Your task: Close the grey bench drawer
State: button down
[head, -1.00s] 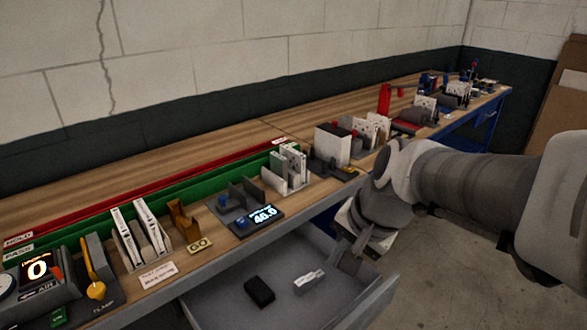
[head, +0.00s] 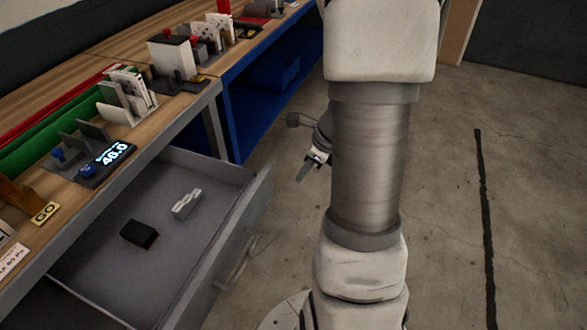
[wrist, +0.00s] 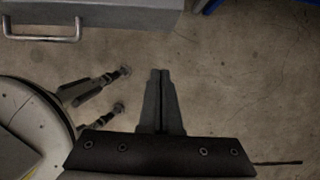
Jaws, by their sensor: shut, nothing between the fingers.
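The grey bench drawer (head: 258,205) stands pulled out from under the bench in the head view. A black block (head: 139,234) and a small white-and-grey item (head: 186,204) lie inside it. Its bar handle (head: 236,262) is on the front face, and the handle also shows at the top left of the wrist view (wrist: 42,38). My gripper (wrist: 160,72) is shut and empty, over the floor, to the right of the handle in the wrist view and apart from it. In the head view my gripper (head: 303,172) is partly hidden behind my arm, off the drawer's right side.
The wooden bench top (head: 130,165) holds card racks, a display reading 46.0 (head: 106,159) and green and red strips. A blue bench frame (head: 262,100) stands behind the drawer. Concrete floor (head: 440,200) is open to the right.

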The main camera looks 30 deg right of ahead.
jog(key=w+a+f+b, duration=0.2)
jog(key=w+a+f, duration=0.2)
jog(key=f, duration=0.3)
jog(key=shift+w+f, duration=0.25)
jog(key=shift+w, duration=0.6)
jog(key=shift+a, duration=0.1)
